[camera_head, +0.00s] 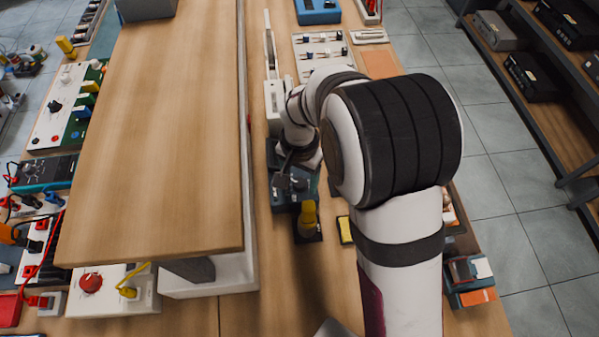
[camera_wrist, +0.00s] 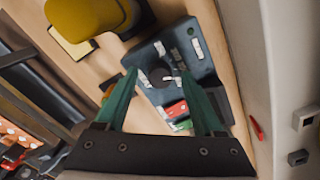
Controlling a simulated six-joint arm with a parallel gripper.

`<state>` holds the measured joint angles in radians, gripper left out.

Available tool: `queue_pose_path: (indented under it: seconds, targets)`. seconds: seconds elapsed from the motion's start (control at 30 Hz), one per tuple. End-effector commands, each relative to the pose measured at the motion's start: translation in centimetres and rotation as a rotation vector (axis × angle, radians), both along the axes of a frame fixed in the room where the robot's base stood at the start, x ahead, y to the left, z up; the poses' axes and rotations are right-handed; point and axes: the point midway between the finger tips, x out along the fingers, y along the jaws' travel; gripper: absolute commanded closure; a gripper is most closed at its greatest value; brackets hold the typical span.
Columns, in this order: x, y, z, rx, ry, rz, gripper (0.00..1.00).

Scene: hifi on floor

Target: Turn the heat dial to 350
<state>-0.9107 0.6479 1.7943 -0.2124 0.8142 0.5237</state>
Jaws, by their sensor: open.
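A dark blue-grey box (camera_wrist: 151,52) lies below my gripper in the wrist view. A round black dial (camera_wrist: 161,77) sits on its face, with small white labels around it that are too small to read. It looks like the heat dial, but its setting cannot be made out. My gripper (camera_wrist: 157,74) has two green fingers spread apart, and the dial appears between their tips. I cannot tell whether either finger touches it. In the head view the box (camera_head: 277,196) is partly covered by my arm, and the dial cannot be made out clearly.
A yellow knobbed piece (camera_wrist: 85,18) on a dark base stands beside the box; it also shows in the head view (camera_head: 308,215). A raised wooden shelf (camera_head: 165,130) borders the left. A white panel (camera_wrist: 285,80) runs along the right of the wrist view.

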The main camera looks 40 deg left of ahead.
Motion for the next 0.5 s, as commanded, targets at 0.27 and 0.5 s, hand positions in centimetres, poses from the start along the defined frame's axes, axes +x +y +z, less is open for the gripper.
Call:
queue_pose_path:
  seconds: [0.27,0.5]
  targets:
    - [0.1,0.1,5.3,0.006,-0.005,-0.001,0.31]
    - [0.1,0.1,12.6,0.005,-0.003,0.0,0.31]
